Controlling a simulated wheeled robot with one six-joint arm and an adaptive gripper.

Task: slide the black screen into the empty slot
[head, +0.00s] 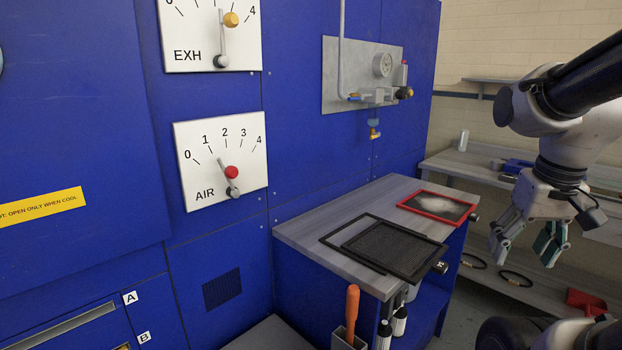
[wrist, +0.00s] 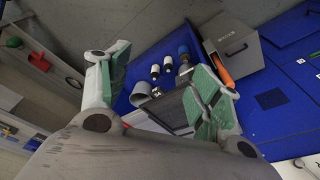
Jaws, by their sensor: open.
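The black screen (head: 398,248), a dark mesh panel in a black frame with a small tag at its front corner, lies on the grey bench top (head: 308,237). It overlaps another black frame (head: 340,229). The wrist view shows a dark screen (wrist: 172,112) between and below my fingers, partly hidden by the right one. My gripper (head: 527,246) is open and empty, to the right of the bench and apart from the screen. Slots labelled A (head: 62,326) and B (head: 122,347) are at the lower left of the blue machine. I cannot tell which is empty.
A red-framed screen (head: 437,205) with a pale patch lies at the back of the bench. An orange-handled tool (head: 352,304) stands in a holder at the front, near bottles (head: 384,334). Shelves (head: 520,284) with several items line the wall at right.

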